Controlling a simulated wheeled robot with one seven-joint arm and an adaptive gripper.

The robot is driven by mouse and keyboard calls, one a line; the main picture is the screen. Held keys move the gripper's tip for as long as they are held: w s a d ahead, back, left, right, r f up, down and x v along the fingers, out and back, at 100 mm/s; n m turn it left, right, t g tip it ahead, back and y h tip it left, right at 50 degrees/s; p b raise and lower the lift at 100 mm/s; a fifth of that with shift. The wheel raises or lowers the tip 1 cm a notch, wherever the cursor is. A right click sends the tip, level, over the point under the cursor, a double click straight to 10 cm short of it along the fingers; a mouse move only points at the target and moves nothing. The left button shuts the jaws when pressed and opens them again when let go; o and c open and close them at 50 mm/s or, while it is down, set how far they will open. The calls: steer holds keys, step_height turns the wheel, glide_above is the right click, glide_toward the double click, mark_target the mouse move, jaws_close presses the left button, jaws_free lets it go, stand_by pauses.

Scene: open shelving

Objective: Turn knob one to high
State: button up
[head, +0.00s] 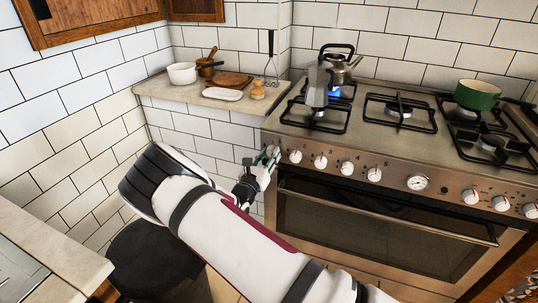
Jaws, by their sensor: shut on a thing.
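The stove front (350,160) carries a row of white knobs along its upper edge. My gripper (268,157) is at the left end of this row, shut on the leftmost knob (273,151). The fingers hide much of this knob, so I cannot tell its setting. The second knob (295,156) and third knob (320,161) are clear of the gripper. A blue flame (341,92) shows at the back left burner.
A moka pot (318,84) and a kettle (342,70) stand on the left burners. A green pot (477,95) sits at the back right. The oven door handle (385,216) runs below the knobs. A counter (205,97) with dishes and a dark round stool (155,260) are left.

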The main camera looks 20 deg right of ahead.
steer(key=shift+n, duration=0.4)
steer(key=o, duration=1.2)
steer(key=shift+c, duration=0.2)
steer(key=shift+a, duration=0.1)
steer(key=v, duration=1.2)
